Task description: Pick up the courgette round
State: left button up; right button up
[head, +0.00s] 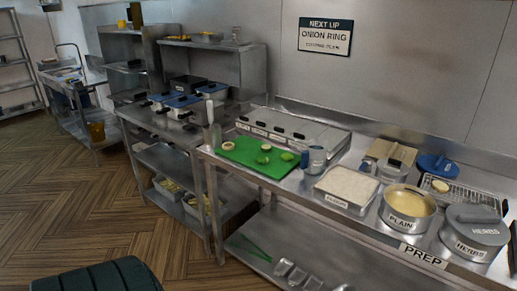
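Several small pieces lie on a green cutting board (250,166) on the steel counter. A pale slice with a greenish rim (266,147) at the board's back looks most like the courgette round, but it is too small to be sure. Two greener pieces, one at the front middle (263,160) and one at the right (287,156), lie near it. A yellowish-brown round (228,146) lies at the board's left. Another pale round (440,186) sits on the wire rack (465,194) at the right. Neither of my grippers is in view.
Right of the board stand a grey-blue jug (315,160), a tray of white crumbs (346,186), a PLAIN batter pan (408,205) and a lidded HERBS pot (474,229). Lidded bins (290,127) line the back. A dark ribbed object (98,277) is at the lower left. The wooden floor is otherwise open.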

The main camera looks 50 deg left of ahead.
aim_at(266, 148)
jog(key=u, duration=1.55)
